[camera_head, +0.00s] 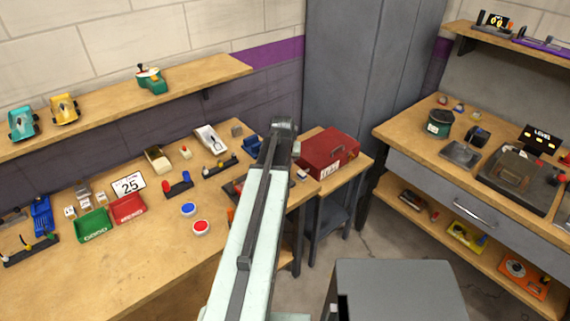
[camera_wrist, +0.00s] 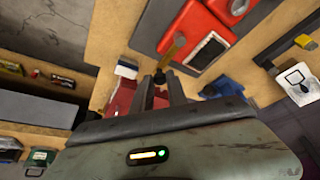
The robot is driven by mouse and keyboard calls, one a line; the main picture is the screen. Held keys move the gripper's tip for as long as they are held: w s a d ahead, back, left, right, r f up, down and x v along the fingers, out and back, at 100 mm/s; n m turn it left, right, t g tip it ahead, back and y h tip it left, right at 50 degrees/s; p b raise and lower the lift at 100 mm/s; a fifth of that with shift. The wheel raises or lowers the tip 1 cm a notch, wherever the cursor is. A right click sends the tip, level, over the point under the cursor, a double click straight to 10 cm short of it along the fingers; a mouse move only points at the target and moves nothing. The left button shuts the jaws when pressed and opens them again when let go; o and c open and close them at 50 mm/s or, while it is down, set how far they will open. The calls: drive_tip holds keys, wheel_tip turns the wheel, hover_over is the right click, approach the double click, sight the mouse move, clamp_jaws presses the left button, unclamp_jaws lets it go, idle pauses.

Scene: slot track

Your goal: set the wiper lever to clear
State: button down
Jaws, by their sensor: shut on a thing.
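I take this to be the wiper lever. Its dark end lies between the fingertips of my gripper (camera_wrist: 160,80), which is shut on it. The lever leans across the red unit's edge. In the head view my own arm hides the gripper and most of this unit.
A red toolbox (camera_head: 328,152) stands on a small side table, right of my arm. Red and blue buttons (camera_head: 201,227) lie left.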

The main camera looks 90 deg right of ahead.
drive_tip(key=shift+s, duration=0.3)
drive_tip(key=c, duration=1.3)
unclamp_jaws()
drive_tip(key=shift+d+f, duration=0.1)
drive_tip(key=shift+w, duration=0.1)
drive_tip(key=p+v, duration=0.7)
drive_tip(key=v, duration=0.1)
